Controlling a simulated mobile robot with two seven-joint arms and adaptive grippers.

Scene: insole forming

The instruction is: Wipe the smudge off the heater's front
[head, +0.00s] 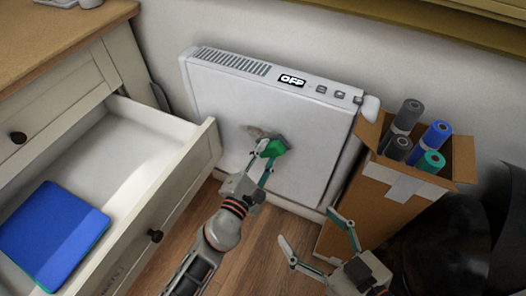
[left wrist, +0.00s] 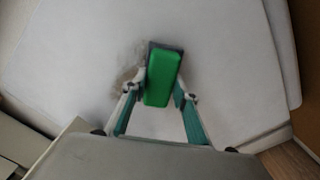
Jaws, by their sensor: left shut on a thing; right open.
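The white heater (head: 220,110) stands against the wall, with a display reading OFF on its top edge. A grey-brown smudge (head: 254,131) marks the middle of its front; it also shows in the left wrist view (left wrist: 126,82), mostly to the left of the green block. My left gripper (head: 264,161) is shut on a green block with a dark pad (left wrist: 163,78), held at the heater's front over part of the smudge. I cannot tell whether the pad touches the surface. My right gripper (head: 317,242) is open and empty, low in front of the heater's right side.
An open drawer (head: 127,127) with a blue folded item (head: 52,232) juts out at the left, close to my left arm. A cardboard box (head: 376,200) holding several rolls stands right of the heater. Dark rounded objects (head: 440,245) fill the lower right.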

